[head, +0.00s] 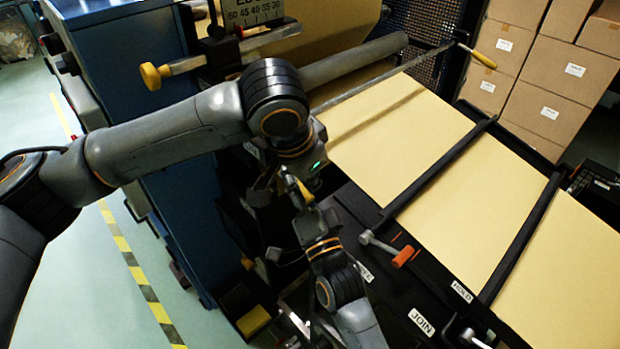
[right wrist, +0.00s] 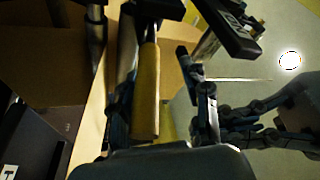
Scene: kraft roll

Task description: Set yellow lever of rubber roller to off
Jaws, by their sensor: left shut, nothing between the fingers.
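My left gripper (head: 303,194) is shut and empty, pointing down beside the machine's dark side, below the roller and apart from both. A yellow handle (right wrist: 147,95) stands close up in the right wrist view, between the spread fingers of my right gripper (right wrist: 160,75). I cannot tell whether they touch it, or which handle it is.
A scale plate (head: 252,12) stands above the roller. Dark bars cross the kraft sheet (head: 500,180). A lever with an orange grip (head: 404,256) is on the near edge, by several labels. Boxes (head: 545,85) are stacked behind. Free floor (head: 80,270) lies at left.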

